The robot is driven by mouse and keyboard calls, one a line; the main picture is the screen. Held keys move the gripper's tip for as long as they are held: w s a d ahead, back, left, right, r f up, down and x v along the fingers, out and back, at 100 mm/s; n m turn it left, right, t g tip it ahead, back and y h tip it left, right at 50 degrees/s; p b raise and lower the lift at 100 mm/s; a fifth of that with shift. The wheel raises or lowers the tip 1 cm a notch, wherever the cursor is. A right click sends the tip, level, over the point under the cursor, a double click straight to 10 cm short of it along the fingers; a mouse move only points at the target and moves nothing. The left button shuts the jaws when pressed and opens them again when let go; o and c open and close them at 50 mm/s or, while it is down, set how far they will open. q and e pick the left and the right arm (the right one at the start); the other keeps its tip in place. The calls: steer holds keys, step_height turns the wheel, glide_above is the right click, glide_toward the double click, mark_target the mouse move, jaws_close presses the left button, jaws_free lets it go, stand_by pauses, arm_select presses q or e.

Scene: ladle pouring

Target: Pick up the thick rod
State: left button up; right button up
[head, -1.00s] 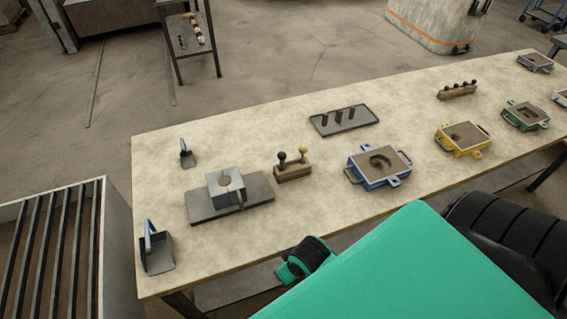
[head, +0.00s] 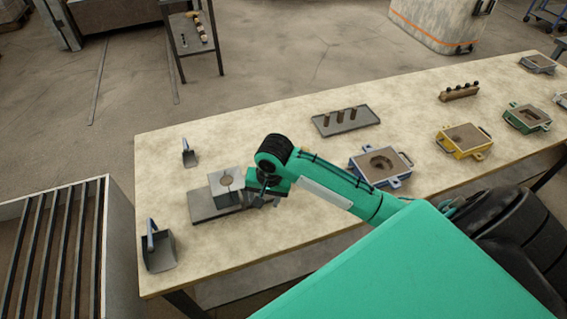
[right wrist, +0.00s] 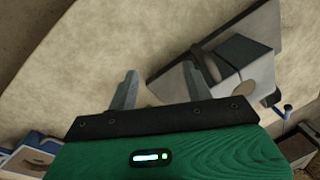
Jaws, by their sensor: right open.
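The wooden block with its two knobbed rods, one dark-topped and one yellow-topped, is hidden behind my right arm in the head view. In the right wrist view a dark knob on a stem (right wrist: 287,107) and a brown block (right wrist: 300,147) show at the right edge, partly cut off; I cannot tell whether that is the thick rod. My right gripper (right wrist: 160,75) is open, with nothing between its fingers, above the table beside the grey metal box (head: 226,184). The box also shows in the wrist view (right wrist: 245,57). My left gripper is not in view.
The box stands on a grey plate (head: 205,212). A blue-framed sand box (head: 400,161) is to the right. A dark tray with brown cylinders (head: 363,122) lies behind. Scoops stand at the left, near (head: 160,255) and far (head: 188,158).

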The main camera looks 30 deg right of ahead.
steer(key=w+d+r+m+g+h, duration=0.1)
steer(key=w+d+r+m, duration=0.85)
steer(key=d+r, duration=0.35)
steer(key=shift+m, duration=0.25)
steer(key=f, duration=0.2)
steer(key=f+p, duration=0.1)
steer(key=f, duration=0.5)
steer(key=shift+s+a, duration=0.25)
steer(key=shift+f+p, duration=0.45)
steer(key=shift+f, duration=0.15)
steer(key=f+p, duration=0.1)
steer(key=f, duration=0.3)
steer(key=shift+w+f, duration=0.2)
steer(key=shift+c, duration=0.4)
steer(key=c, duration=1)
